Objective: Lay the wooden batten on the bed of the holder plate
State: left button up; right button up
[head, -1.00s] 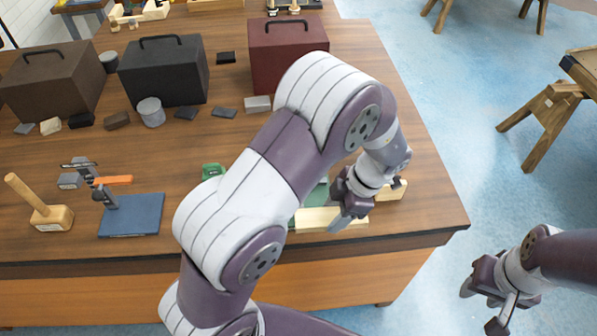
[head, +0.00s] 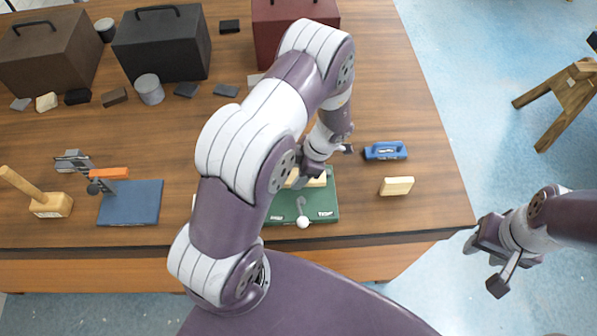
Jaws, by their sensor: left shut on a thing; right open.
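The green holder plate (head: 322,207) lies near the table's front edge, partly hidden behind my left arm. A white-knobbed lever stands at its front. The pale wooden batten (head: 318,181) is over the back part of the plate, its left part largely hidden by my gripper and arm. My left gripper (head: 304,178) is shut on the batten. I cannot tell whether the batten touches the bed. My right gripper (head: 487,265) is open and empty, off the table beyond its front right corner.
A pale wood block (head: 397,186) and a blue tool (head: 385,151) lie right of the plate. A blue plate (head: 131,203) with a clamp and a wooden mallet (head: 50,205) are at left. Toolboxes (head: 162,46) stand at the back. The table's right side is mostly clear.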

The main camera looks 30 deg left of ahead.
pick_arm(q)
jog(key=shift+s+d+f, duration=0.15)
jog(key=shift+f, duration=0.4)
jog(key=shift+s+d+f, duration=0.15)
jog(key=shift+s, duration=0.05)
jog(key=shift+w+f, duration=0.15)
jog(key=shift+f, duration=0.5)
pick_arm(e)
jog(key=shift+s+d+r, duration=0.15)
jog(key=shift+s+d, duration=0.05)
jog(key=shift+s, duration=0.1)
pick_arm(q)
jog(key=o, duration=1.1)
jog(key=shift+o, duration=0.5)
pick_arm(e)
jog(key=shift+a, duration=0.1)
